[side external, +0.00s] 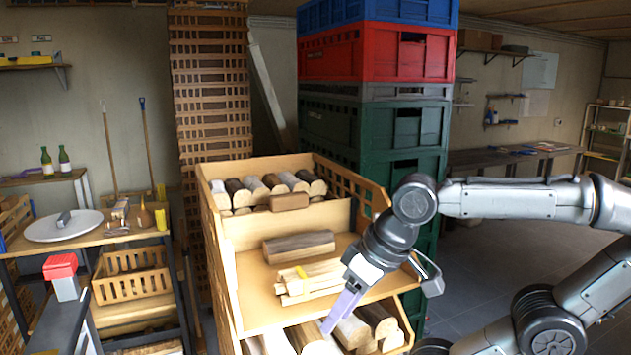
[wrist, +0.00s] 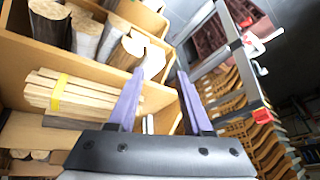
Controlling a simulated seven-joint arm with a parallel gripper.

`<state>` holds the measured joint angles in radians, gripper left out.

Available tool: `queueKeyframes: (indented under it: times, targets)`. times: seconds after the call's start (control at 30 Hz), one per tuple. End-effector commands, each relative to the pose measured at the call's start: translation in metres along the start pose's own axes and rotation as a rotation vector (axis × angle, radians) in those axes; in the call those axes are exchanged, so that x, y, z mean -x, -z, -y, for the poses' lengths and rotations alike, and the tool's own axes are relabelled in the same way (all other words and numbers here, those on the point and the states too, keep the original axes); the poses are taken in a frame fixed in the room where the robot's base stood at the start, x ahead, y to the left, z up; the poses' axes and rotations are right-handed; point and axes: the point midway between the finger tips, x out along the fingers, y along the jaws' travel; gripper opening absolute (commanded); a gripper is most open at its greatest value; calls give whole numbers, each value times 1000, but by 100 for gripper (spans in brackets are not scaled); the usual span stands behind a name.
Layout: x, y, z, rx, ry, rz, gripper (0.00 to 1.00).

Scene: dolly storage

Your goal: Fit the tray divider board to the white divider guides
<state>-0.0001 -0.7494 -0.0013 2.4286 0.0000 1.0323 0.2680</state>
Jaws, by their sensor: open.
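A pale wooden board (side external: 285,228) with a brown block (side external: 290,201) at its top edge stands across the wooden tray (side external: 252,322), in front of a row of logs. I take it for the divider board, but cannot be sure. My gripper (side external: 330,322) points down over the front of the tray, apart from that board. Its purple fingers are open with nothing between the tips, as the wrist view shows (wrist: 160,75). Small white upright strips (wrist: 149,124) show between the fingers in the wrist view; I cannot tell whether they are the divider guides.
A banded bundle of sticks (side external: 311,279) and a split log (side external: 298,246) lie in the tray. More logs (side external: 375,320) sit at the front below. Stacked crates (side external: 375,125) stand behind. A table with a white round plate (side external: 64,226) is at left.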

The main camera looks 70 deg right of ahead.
Motion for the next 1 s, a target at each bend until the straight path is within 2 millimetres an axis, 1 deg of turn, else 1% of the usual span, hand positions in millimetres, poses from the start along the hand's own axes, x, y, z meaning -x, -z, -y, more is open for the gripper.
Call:
queueKeyframes:
  times: [0.03,0.17,0.27,0.3,0.37,0.4,0.57,0.6,0.67,0.7,0.77,0.8,0.87,0.9,0.97,1.0]
  targets:
    - [15,12,3,-70,2,-6,50]
    - [45,39,7,-262,-15,13,50]
    - [69,67,7,-430,-39,26,50]
    - [78,80,6,-503,-52,32,50]
    - [90,99,4,-615,-73,41,50]
    - [98,113,2,-688,-88,46,50]
    - [120,167,-13,-979,-153,62,50]
    - [124,180,-19,-1050,-170,64,50]
    - [128,200,-29,-1156,-196,67,50]
    - [130,212,-37,-1226,-214,68,50]
    - [131,231,-51,-1329,-242,69,50]
    - [131,243,-62,-1396,-261,70,50]
    - [129,259,-80,-1495,-289,71,50]
    - [127,269,-93,-1557,-308,71,50]
    - [122,282,-114,-1646,-335,72,50]
    - [117,290,-129,-1701,-353,72,50]
